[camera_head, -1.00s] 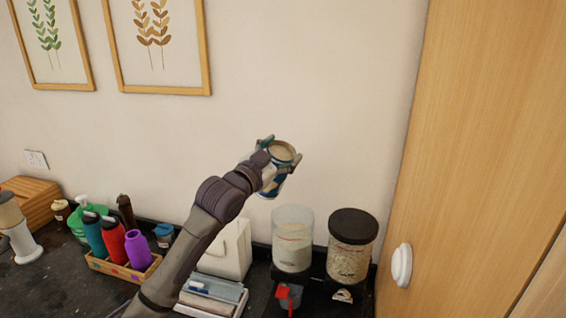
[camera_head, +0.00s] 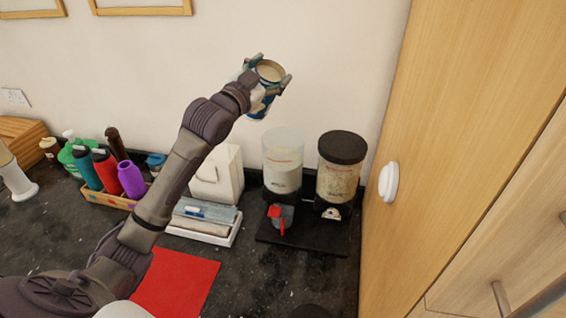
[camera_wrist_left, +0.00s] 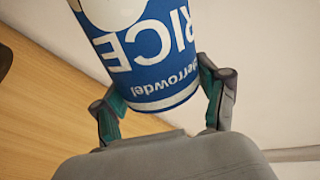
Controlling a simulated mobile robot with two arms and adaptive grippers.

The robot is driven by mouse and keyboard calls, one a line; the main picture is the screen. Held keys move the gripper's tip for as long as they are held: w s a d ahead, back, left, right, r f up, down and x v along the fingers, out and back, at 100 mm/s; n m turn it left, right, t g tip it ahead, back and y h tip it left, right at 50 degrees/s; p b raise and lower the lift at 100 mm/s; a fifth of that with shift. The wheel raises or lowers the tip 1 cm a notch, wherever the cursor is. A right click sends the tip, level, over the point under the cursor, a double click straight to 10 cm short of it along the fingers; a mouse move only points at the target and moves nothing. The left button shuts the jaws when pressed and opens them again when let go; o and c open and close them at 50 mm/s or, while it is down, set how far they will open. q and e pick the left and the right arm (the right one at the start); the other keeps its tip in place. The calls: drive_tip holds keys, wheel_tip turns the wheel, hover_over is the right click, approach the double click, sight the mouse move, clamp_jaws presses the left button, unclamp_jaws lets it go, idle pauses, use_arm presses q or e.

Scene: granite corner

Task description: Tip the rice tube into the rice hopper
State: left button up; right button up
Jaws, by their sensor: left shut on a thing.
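The rice tube (camera_head: 262,98) is a blue and white can with an open top showing pale contents. My left gripper (camera_head: 268,74) is shut on it and holds it up in the air, roughly upright with a slight tilt. In the left wrist view the tube (camera_wrist_left: 145,50) shows "RICE" upside down, between the fingers of my left gripper (camera_wrist_left: 160,105). The rice hopper (camera_head: 283,165) is the clear, open-topped cylinder with white grain and a red tap, on a black stand. It is below and slightly right of the tube, apart from it. My right gripper is not seen.
A second dispenser (camera_head: 341,168) with a black lid stands right of the hopper. A wooden cabinet (camera_head: 455,120) rises at the right. Left are a bottle crate (camera_head: 112,198), a white box (camera_head: 218,175), a white tray (camera_head: 203,232) and a red mat (camera_head: 182,283).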

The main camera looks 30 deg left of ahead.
use_arm(q)
drive_tip(key=shift+m, duration=0.4)
drive_tip(key=shift+f+b, duration=0.1)
drive_tip(key=shift+b, duration=0.2)
drive_tip(key=shift+s+d+f+m, duration=0.1)
drive_tip(key=shift+f+m, duration=0.05)
drive_tip(key=shift+m, duration=0.35)
drive_tip(key=shift+f+m+t+b, duration=0.2)
drive_tip(key=shift+m+t+b, duration=0.1)
drive_tip(key=shift+m+b, duration=0.15)
drive_tip(key=shift+d+f, duration=0.1)
idle(0.3)
